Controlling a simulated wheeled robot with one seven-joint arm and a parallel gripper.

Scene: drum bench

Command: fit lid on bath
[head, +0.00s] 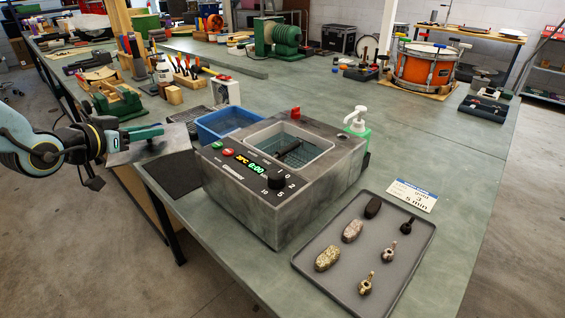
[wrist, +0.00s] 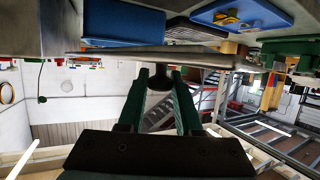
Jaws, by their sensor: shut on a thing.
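The bath (head: 240,205) is a grey box on the bench with lit green digits, buttons and a dial on its front panel. Its rectangular tank (head: 322,158) is open on top, with a basket and a dark handle inside. The lid (head: 128,155) is a flat grey plate held tilted left of the bath, apart from it, near the bench's left edge. My gripper (head: 152,132) has green fingers shut on the lid's knob. In the wrist view, the fingers (wrist: 160,82) close around the dark knob (wrist: 160,78), with the lid (wrist: 110,58) seen edge-on.
A dark mat (head: 180,176) lies left of the bath. A blue tub (head: 215,122) stands behind it. A pump bottle (head: 357,125) stands at its back right. A grey tray (head: 345,290) with several small parts and a card (head: 412,195) lie to the right.

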